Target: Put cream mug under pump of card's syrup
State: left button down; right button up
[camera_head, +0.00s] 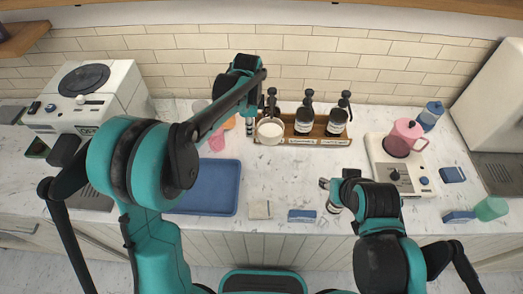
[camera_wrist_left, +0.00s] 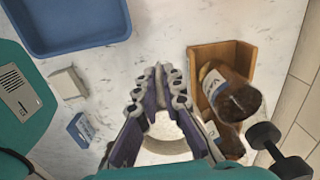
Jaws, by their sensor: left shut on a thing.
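The cream mug (camera_head: 269,134) stands or hangs upright in front of the leftmost bottle of the wooden syrup rack (camera_head: 318,141). It also shows partly between the fingers in the left wrist view (camera_wrist_left: 166,130). My left gripper (camera_head: 253,118) is shut on the mug; its fingers (camera_wrist_left: 159,92) hide part of it. Dark pumps top the leftmost bottle (camera_head: 271,98), the middle bottle (camera_head: 304,122) and the right bottle (camera_head: 338,122). The rack labels are too small to read. A small pale card-like square (camera_head: 260,209) lies near the counter edge. My right gripper (camera_head: 329,193) is low over the counter; its finger state is unclear.
A blue tray (camera_head: 211,187) lies left of centre. A coffee machine (camera_head: 88,95) stands at far left. A white appliance with a pink jug (camera_head: 403,137) is at right. Pink cups (camera_head: 217,141) stand left of the mug. The counter in front of the rack is mostly clear.

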pick_arm(q)
notch_tip(320, 180, down, 5)
jog(key=shift+d+r+b, duration=0.1)
jog(key=shift+d+b, duration=0.05)
jog(key=shift+b, duration=0.4)
jog(key=shift+f+b, duration=0.45)
jog(key=shift+f, duration=1.7)
jog(key=shift+s+f, duration=0.1)
jog(key=shift+f, duration=0.1)
jog(key=c, duration=1.7)
grip_release()
jog(key=shift+r, duration=0.15)
